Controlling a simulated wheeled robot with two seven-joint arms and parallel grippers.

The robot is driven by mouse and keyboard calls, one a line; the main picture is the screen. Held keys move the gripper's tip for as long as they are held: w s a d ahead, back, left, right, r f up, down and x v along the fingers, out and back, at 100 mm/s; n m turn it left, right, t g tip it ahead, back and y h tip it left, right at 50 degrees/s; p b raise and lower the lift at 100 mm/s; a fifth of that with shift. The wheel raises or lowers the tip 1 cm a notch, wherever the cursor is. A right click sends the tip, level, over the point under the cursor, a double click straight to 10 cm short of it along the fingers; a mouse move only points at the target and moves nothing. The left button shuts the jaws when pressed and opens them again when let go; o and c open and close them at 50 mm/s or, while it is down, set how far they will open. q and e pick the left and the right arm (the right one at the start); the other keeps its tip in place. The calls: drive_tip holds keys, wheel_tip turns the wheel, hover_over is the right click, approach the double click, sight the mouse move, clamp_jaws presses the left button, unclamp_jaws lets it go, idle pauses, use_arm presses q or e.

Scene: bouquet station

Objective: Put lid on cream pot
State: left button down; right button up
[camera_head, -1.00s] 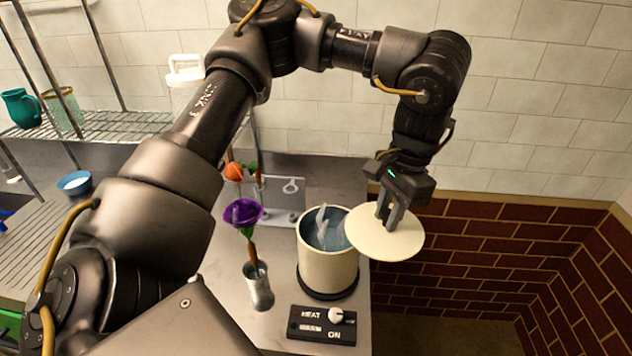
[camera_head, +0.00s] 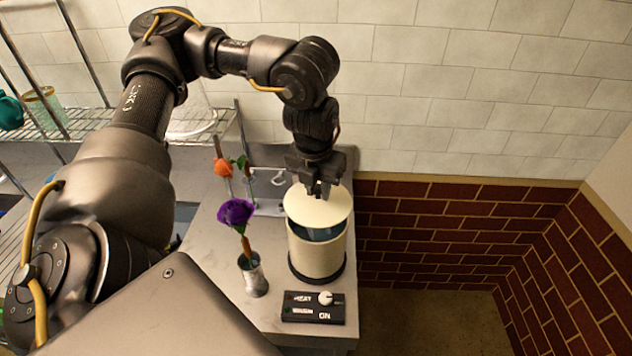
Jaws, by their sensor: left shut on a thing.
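The cream pot (camera_head: 317,259) stands upright on a dark round base at the right end of the metal counter. Bluish contents show through the front part of its mouth. The cream lid (camera_head: 304,208) is a flat round disc over the rear part of the mouth, leaving the front uncovered. I cannot tell whether it touches the rim. My right gripper is not in view.
A metal cup (camera_head: 253,276) with a purple flower (camera_head: 235,212) stands left of the pot. An orange flower (camera_head: 223,169) is behind it. A black heat control box (camera_head: 313,307) sits in front of the pot. A wire shelf (camera_head: 190,126) is at the left. The counter ends right of the pot.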

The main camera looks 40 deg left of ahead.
sight(317, 198)
use_arm(q)
drive_tip(key=shift+a+m, duration=0.1)
drive_tip(key=shift+m, duration=0.3)
drive_tip(key=shift+f, duration=0.1)
wheel_tip(317, 198, down, 3)
drive_tip(key=b, duration=0.3)
drive_tip(key=shift+f, duration=0.45)
idle(0.3)
drive_tip(key=shift+r, duration=0.1)
drive_tip(key=shift+f, duration=0.8)
idle(0.9)
drive_tip(key=c, duration=1.1)
unclamp_jaws()
drive_tip(key=shift+c, duration=0.2)
